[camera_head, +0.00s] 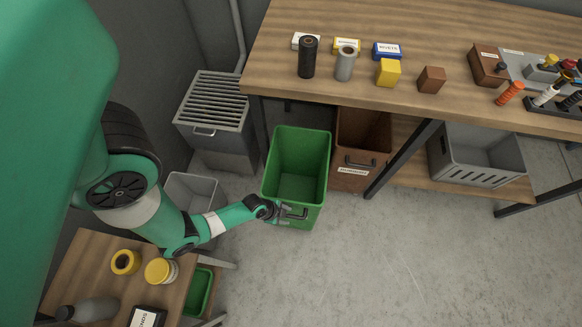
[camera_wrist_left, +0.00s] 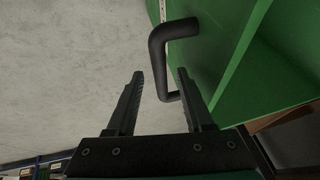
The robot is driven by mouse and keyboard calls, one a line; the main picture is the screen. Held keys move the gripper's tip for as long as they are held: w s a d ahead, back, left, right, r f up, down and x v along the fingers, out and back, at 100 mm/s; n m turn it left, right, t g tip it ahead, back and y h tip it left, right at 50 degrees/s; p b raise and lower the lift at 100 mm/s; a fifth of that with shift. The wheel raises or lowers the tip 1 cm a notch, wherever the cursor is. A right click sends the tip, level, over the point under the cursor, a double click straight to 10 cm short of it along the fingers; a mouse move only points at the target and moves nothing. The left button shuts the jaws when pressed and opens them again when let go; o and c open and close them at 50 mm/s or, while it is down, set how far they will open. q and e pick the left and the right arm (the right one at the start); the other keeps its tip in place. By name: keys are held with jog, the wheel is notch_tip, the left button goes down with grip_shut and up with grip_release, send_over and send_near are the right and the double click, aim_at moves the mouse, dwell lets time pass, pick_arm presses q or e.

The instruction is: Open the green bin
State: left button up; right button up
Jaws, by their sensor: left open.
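The green bin (camera_head: 297,177) stands below the near left end of the workbench, its top uncovered and its inside looking empty. Its dark handle (camera_head: 295,212) is on the front wall and also shows large in the left wrist view (camera_wrist_left: 159,58). My left gripper (camera_head: 284,211) is at this handle. In the left wrist view its two fingers (camera_wrist_left: 160,78) are apart, with the handle's bar showing between them. I cannot tell whether either finger touches the bar. My right gripper is not in view.
A brown bin (camera_head: 360,160) stands right of the green one, by a dark table leg (camera_head: 403,158). A slatted grey box (camera_head: 215,115) and a grey bin (camera_head: 195,188) are on the left. A small wooden table (camera_head: 90,265) lies below my arm. The floor (camera_head: 400,250) ahead is clear.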

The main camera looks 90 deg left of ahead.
pick_arm(q)
jog(key=p+v, duration=0.6)
jog(key=v, duration=0.5)
jog(key=shift+s+r, duration=0.15)
jog(key=shift+r, duration=0.1)
